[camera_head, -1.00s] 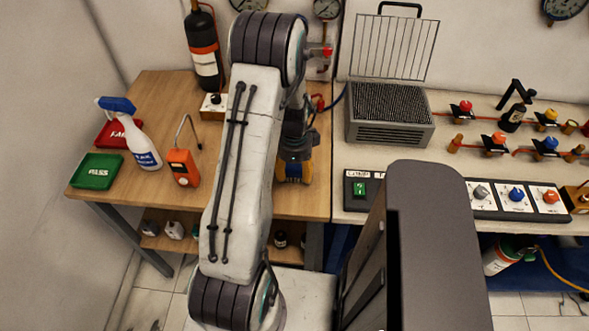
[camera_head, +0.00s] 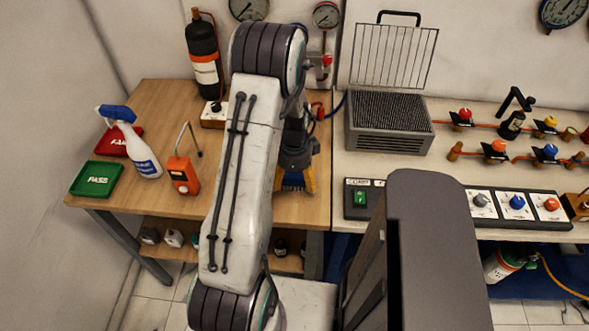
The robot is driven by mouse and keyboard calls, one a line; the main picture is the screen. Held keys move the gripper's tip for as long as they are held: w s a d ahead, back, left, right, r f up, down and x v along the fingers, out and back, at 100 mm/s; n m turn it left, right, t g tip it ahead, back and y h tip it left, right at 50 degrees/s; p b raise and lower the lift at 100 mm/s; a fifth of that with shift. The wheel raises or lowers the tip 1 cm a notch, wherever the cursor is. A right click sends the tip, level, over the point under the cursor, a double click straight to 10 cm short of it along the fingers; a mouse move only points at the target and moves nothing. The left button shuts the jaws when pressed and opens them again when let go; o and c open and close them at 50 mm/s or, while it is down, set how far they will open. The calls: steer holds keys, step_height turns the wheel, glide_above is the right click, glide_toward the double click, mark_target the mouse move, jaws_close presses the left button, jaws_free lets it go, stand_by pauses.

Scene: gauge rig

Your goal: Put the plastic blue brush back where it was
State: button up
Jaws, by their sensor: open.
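My gripper (camera_head: 295,178) points down over the right part of the wooden bench (camera_head: 150,95), close to its top. Its yellow fingers are partly hidden by my own arm, and they stand apart. A small dark blue patch shows between the fingers. I cannot tell whether it is the blue brush or a part of the gripper. No other blue brush can be made out, and my arm covers much of the bench around the gripper.
On the bench stand a spray bottle (camera_head: 140,150), an orange detector (camera_head: 184,174), a red FAIL tray (camera_head: 113,141), a green PASS tray (camera_head: 96,179) and a black cylinder (camera_head: 204,55). A grey grated box (camera_head: 388,122) stands on the right bench.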

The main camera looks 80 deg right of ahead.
mark_target(294, 177)
step_height(294, 177, up, 12)
steer(key=w+a+r+n+h, duration=0.1)
steer(key=w+a+r+n, duration=0.2)
steer(key=w+a+n, duration=0.3)
steer(key=w+a+r+n+t, duration=0.1)
steer(key=w+a+r+n, duration=0.35)
steer(key=w, duration=0.45)
steer(key=w+a+r+n+h, duration=0.1)
steer(key=w+a+r+n, duration=0.1)
steer(key=w+a+n, duration=0.4)
steer(key=a+r+n+t+y, duration=0.2)
steer(key=a+r+n+t, duration=0.1)
steer(key=a+n, duration=1.5)
steer(key=a, duration=0.4)
steer(key=shift+a+n+b, duration=0.25)
steer(key=shift+n+b, duration=0.1)
steer(key=shift+b, duration=0.05)
steer(key=shift+s+d, duration=0.1)
